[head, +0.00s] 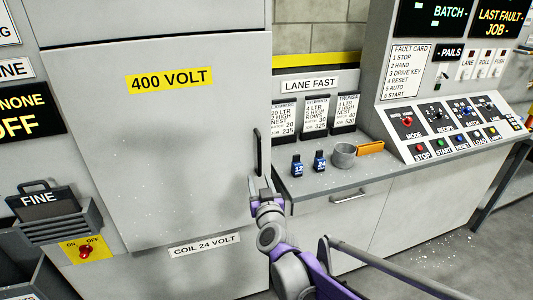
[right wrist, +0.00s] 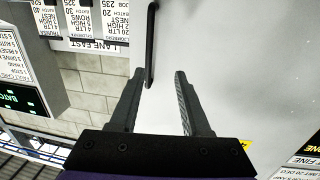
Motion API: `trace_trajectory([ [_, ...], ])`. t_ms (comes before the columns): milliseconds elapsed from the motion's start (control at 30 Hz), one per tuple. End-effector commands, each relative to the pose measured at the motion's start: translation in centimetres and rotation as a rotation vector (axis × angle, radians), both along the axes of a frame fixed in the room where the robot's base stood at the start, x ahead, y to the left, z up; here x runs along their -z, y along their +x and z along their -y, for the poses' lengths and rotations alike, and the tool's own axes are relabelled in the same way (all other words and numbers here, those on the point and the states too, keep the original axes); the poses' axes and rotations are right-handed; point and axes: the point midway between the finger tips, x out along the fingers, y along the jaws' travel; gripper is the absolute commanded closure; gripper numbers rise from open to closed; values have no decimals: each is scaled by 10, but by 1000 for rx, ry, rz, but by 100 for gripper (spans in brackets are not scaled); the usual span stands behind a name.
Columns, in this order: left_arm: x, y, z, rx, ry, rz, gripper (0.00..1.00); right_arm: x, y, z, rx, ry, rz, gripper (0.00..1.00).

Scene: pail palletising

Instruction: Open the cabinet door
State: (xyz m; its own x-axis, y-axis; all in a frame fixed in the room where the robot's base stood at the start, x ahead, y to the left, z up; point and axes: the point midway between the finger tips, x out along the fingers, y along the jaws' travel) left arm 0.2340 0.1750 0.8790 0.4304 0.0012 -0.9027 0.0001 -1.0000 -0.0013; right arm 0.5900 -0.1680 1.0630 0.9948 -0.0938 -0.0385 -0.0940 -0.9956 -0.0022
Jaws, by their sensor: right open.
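The grey cabinet door (head: 185,130) carries a yellow 400 VOLT label and looks shut, flush with its frame. Its black vertical bar handle (head: 258,152) is near the door's right edge. My right gripper (head: 262,180) is at the handle's lower end in the head view. In the right wrist view, which is upside down, the open fingers (right wrist: 159,73) point at the door and one end of the handle (right wrist: 151,40) shows between their tips, closer to the left finger. I cannot tell whether they touch it. My left gripper is not in view.
Right of the door is a counter (head: 310,182) with two small blue-labelled items (head: 308,162), a grey ring-shaped cup (head: 343,155) and an orange block (head: 370,148). A sloped control panel (head: 450,125) stands farther right.

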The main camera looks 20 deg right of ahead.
Motion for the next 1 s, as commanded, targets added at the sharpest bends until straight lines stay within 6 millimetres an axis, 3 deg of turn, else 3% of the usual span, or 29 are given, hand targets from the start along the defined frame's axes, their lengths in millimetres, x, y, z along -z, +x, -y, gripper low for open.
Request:
trace_trajectory([
  [267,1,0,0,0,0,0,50,2,24,14,71,-8,36,53],
  [700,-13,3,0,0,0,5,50,1,101,26,69,-8,36,53],
  [1000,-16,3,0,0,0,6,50,2,120,30,69,-7,35,53],
])
